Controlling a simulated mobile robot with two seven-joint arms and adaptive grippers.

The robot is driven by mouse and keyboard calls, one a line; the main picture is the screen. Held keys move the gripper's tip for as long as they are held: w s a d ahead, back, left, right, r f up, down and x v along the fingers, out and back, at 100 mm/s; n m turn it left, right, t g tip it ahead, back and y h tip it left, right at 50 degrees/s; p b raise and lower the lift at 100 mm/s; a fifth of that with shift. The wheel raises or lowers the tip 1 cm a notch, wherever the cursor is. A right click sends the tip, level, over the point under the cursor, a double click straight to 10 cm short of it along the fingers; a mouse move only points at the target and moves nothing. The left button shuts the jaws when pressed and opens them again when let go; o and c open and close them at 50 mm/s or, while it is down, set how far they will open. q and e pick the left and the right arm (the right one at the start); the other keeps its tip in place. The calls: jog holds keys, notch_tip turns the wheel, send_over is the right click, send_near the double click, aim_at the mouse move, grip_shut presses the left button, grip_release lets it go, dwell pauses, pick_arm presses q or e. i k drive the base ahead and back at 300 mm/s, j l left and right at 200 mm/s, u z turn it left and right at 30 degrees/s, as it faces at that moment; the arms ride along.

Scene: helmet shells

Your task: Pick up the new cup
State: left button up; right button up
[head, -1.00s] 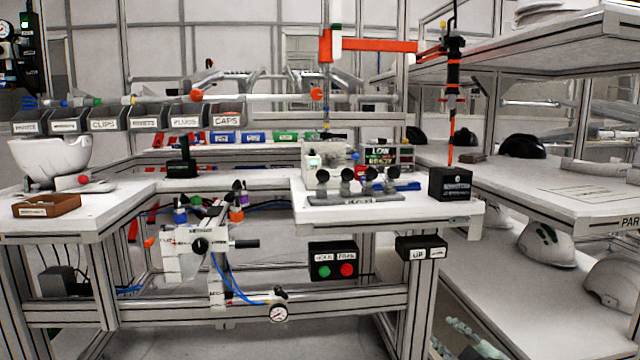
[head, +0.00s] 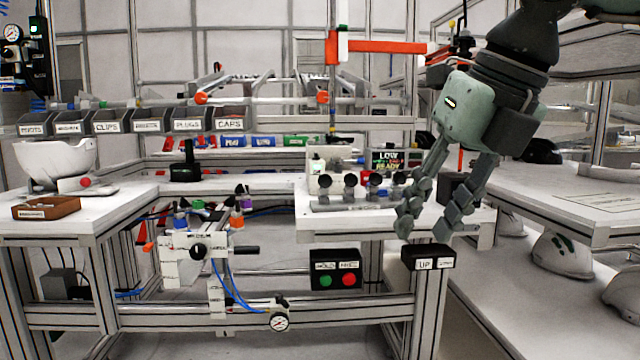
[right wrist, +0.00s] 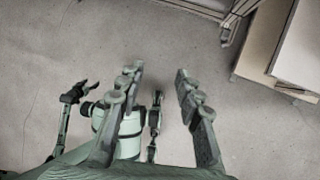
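Several small black suction cups (head: 350,181) stand in a row on a grey holder (head: 338,206) on the right-hand worktable. I cannot tell which of them is the new cup. My right gripper (head: 422,224) is open and empty, pointing down in front of the table's right part, to the right of the row and apart from it. My left gripper is out of the head view; dark arm parts in the right wrist view are too small to read.
A black box (head: 455,188) stands behind my right gripper, partly covered. The UP button box (head: 428,258) hangs just below its fingertips. A clamped fixture (head: 200,250) with a gauge stands at left. An orange overhead arm (head: 385,47) crosses above the table.

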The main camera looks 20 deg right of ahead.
aim_at(325, 181)
jog(key=i, duration=1.35)
